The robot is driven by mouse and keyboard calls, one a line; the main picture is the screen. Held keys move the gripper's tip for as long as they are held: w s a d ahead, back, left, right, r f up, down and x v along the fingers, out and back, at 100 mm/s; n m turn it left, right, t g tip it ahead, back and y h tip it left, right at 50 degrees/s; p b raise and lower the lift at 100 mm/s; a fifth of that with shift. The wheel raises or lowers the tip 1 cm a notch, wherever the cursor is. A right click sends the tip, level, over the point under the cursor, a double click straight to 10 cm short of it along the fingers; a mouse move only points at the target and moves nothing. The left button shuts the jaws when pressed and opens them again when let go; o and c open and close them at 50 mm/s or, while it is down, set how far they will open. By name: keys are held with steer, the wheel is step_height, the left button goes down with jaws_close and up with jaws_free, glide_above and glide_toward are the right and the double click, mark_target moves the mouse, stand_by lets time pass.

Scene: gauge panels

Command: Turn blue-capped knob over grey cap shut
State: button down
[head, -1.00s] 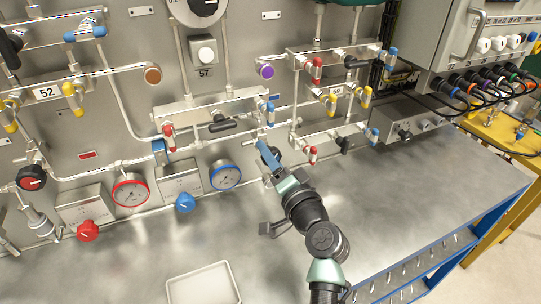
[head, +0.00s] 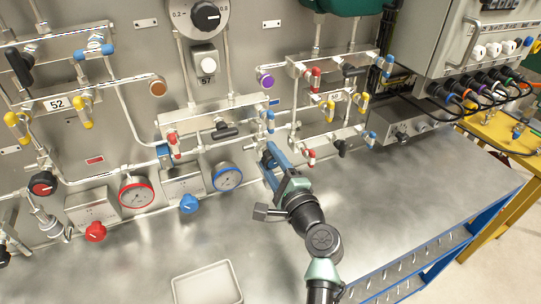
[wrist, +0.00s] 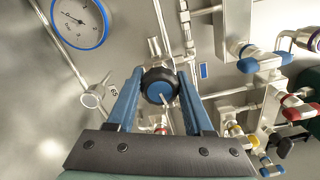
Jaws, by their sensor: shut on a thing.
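The black round knob with a blue cap (wrist: 161,88) is in the middle of the wrist view, on a metal valve stem. My gripper (wrist: 160,78) has its two blue fingers on either side of the knob, shut on it. In the head view my gripper (head: 269,158) is at the panel, right of the blue-ringed gauge (head: 227,177), and its fingers largely hide the knob. A small grey cap-like fitting (wrist: 90,100) shows left of the fingers in the wrist view; I cannot tell whether it is the grey cap.
Red and blue valve handles (wrist: 262,62) stand close to the right of my fingers. A red-ringed gauge (head: 136,192) and a blue knob (head: 190,204) are further left. A pale tray (head: 207,284) lies on the metal bench, which is otherwise clear in front.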

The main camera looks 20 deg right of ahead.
steer(key=shift+m+p, duration=0.35)
steer(key=shift+m, duration=0.45)
steer(key=shift+f, duration=0.1)
steer(key=shift+c, duration=1.5)
jaws_free()
steer(key=shift+s, duration=0.1)
steer(key=s+b, duration=0.2)
steer(key=s, duration=1)
steer(key=shift+s+d, duration=0.25)
steer(key=shift+s, duration=0.15)
